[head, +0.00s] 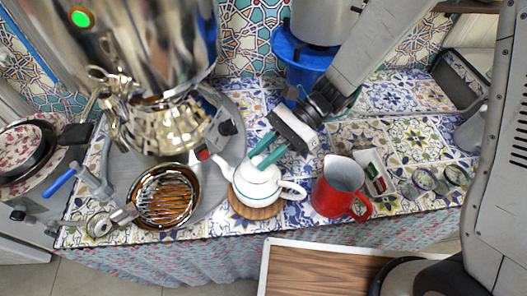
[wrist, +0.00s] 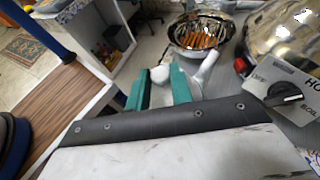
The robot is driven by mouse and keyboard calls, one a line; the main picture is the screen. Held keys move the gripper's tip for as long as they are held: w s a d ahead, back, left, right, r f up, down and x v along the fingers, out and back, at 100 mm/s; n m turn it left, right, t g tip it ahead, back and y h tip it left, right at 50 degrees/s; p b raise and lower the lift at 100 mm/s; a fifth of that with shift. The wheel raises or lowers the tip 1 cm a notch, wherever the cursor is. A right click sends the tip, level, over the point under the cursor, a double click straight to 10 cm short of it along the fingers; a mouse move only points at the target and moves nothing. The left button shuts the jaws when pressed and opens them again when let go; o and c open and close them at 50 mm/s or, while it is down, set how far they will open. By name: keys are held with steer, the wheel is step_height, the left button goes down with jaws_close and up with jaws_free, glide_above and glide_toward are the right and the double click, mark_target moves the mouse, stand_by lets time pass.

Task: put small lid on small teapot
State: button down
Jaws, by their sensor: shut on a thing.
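The small white teapot (head: 257,190) stands on a round wooden coaster (head: 254,210), its spout to the left and its handle to the right. My gripper (head: 262,158) reaches down from the upper right, its teal fingers just over the teapot's top. It is shut on the small white lid, whose rounded white part shows between the fingers in the wrist view (wrist: 160,74). Most of the lid is hidden by the fingers. The lid is at or just above the teapot's mouth; I cannot tell whether it touches. The spout also shows in the wrist view (wrist: 207,66).
A red pitcher (head: 334,190) stands close to the right of the teapot. A metal strainer bowl (head: 166,197) and the large samovar (head: 165,120) on its round tray are to the left. A blue stand (head: 296,62) is behind. The tiled counter's front edge is near.

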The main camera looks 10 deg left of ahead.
steer(key=shift+f, duration=0.55)
stand_by(1.3)
steer(key=c, duration=0.7)
jaws_free()
steer(key=shift+r, duration=0.15)
steer(key=shift+r, duration=3.35)
